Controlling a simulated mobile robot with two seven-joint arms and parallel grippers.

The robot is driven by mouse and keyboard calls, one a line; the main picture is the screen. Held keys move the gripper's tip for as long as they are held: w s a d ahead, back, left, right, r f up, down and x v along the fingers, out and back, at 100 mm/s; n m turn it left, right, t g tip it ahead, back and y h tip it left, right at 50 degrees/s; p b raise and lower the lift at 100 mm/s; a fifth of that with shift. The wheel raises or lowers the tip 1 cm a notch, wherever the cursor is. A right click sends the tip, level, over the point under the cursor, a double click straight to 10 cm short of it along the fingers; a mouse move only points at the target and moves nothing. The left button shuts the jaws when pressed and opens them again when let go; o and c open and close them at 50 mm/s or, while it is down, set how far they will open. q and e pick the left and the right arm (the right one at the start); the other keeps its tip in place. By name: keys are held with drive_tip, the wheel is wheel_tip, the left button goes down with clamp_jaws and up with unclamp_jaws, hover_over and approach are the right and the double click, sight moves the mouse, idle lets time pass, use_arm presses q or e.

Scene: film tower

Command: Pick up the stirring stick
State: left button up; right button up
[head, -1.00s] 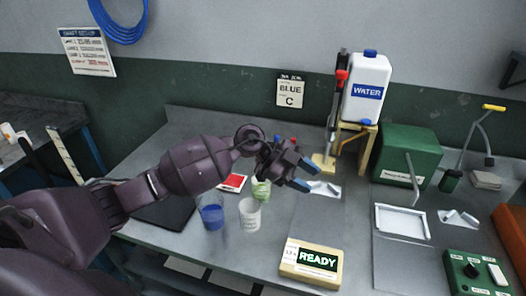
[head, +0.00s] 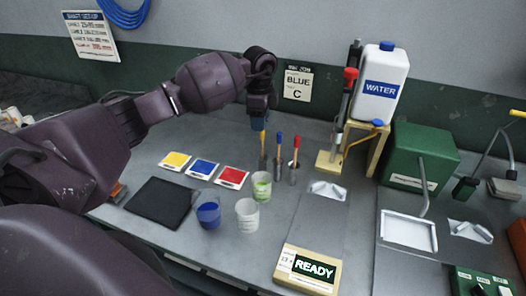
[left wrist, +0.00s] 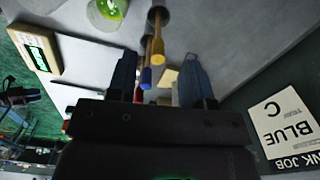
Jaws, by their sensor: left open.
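Three sticks stand in small metal holders on the bench in the head view: a yellow one (head: 262,143), a blue one (head: 278,146) and a red one (head: 295,150). Which is the stirring stick, I cannot tell for sure. My left gripper (head: 258,121) points down over the yellow stick and is open. In the left wrist view, the yellow stick (left wrist: 157,43), the blue stick (left wrist: 146,76) and the red stick (left wrist: 138,95) line up between the spread blue fingers of the gripper (left wrist: 158,72). I cannot tell whether any finger touches a stick. My right gripper is not seen.
Close to the sticks stand a green-stained cup (head: 261,188), a white cup (head: 248,215) and a blue cup (head: 208,213). Yellow (head: 175,160), blue (head: 202,168) and red (head: 232,177) cards and a black pad (head: 158,203) lie left. A READY sign (head: 308,268) stands in front.

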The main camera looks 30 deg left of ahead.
sight(263, 139)
use_arm(q)
drive_tip(key=shift+w+d+f+p, duration=0.1)
drive_tip(key=shift+d+f+p, duration=0.1)
drive_tip(key=shift+f, duration=1.55)
drive_tip(key=shift+d+f+p, duration=0.15)
drive_tip(key=shift+d+f, duration=0.05)
drive_tip(key=shift+f, duration=1.5)
drive_tip(key=shift+c, duration=0.3)
clamp_jaws()
